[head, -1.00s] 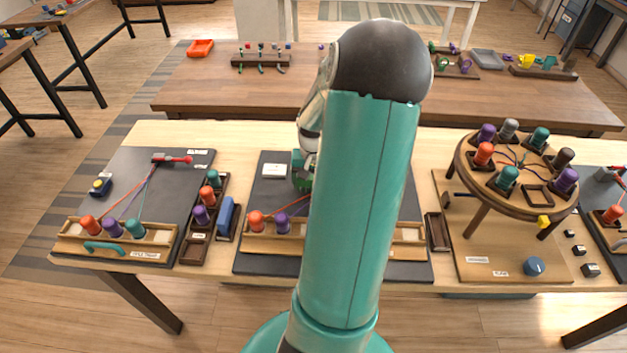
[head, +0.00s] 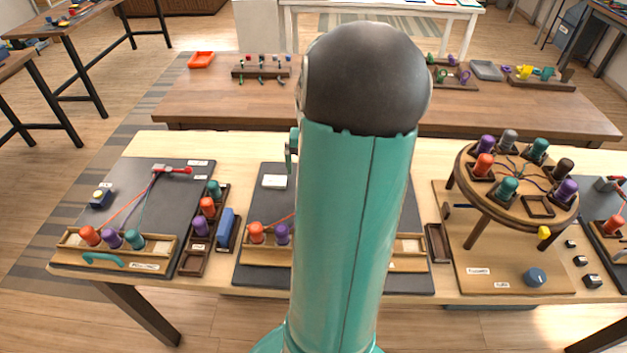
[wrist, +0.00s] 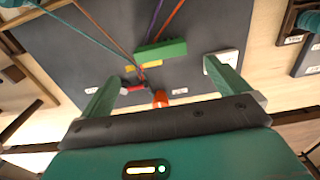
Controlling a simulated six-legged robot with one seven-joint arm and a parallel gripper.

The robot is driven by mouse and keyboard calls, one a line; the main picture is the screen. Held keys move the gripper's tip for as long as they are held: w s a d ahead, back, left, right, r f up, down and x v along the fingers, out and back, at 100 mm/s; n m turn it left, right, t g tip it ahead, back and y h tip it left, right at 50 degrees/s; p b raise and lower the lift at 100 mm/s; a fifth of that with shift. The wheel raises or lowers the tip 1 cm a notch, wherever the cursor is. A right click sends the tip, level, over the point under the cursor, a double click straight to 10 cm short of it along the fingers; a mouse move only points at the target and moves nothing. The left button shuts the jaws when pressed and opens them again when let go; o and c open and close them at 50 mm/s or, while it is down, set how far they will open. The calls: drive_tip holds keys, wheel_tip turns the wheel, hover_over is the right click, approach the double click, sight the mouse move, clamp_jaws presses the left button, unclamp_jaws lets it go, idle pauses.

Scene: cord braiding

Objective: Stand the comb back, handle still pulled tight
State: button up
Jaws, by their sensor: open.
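In the wrist view, a green block (wrist: 160,51), probably the comb, is on the dark mat where the cords (wrist: 112,40) gather. A red clamp (wrist: 136,88) and an orange piece (wrist: 160,98) are just nearer my gripper. My gripper (wrist: 165,88) is open. Its two green fingers are well apart, and nothing is held between them. The green block shows beyond the gap; I cannot tell its depth from the fingertips. My arm hides the block in the head view. I cannot make out the handle of this cord set or its tension.
The centre mat (head: 272,208) holds an orange spool (head: 256,232), a purple spool (head: 282,234) and a white box (head: 274,181). A dark tray (head: 437,243) is right. The left mat (head: 140,190) has its own spools and red clamp. A round braiding stand (head: 515,195) is right.

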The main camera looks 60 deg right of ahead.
drive_tip(key=shift+r, duration=1.05)
